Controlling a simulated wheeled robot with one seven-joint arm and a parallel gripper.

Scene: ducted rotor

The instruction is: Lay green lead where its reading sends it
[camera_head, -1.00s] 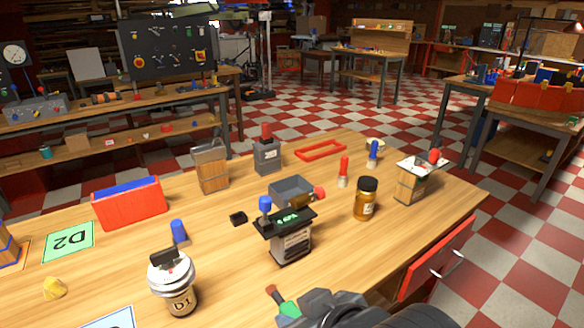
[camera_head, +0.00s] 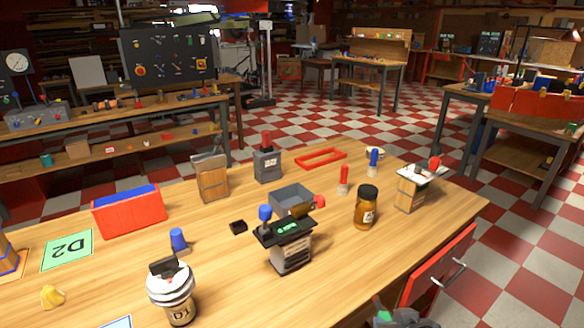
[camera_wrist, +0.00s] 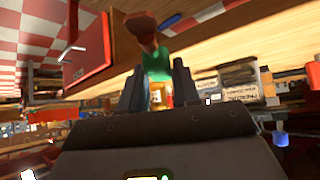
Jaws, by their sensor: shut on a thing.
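My gripper (camera_wrist: 166,82) is shut on the green lead (camera_wrist: 156,60), which has a reddish-brown end pointing away from the fingers. In the head view my gripper (camera_head: 402,317) shows only at the bottom edge, in front of the table, with a bit of green; most of the lead is out of frame there. A black-topped meter (camera_head: 289,230) with a lit green display stands mid-table; its reading is too small to make out. A green card marked D2 (camera_head: 68,250) lies at the left. A pale blue card (camera_head: 118,322) is cut off at the bottom.
A red drawer (camera_head: 440,265) juts from the table's front.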

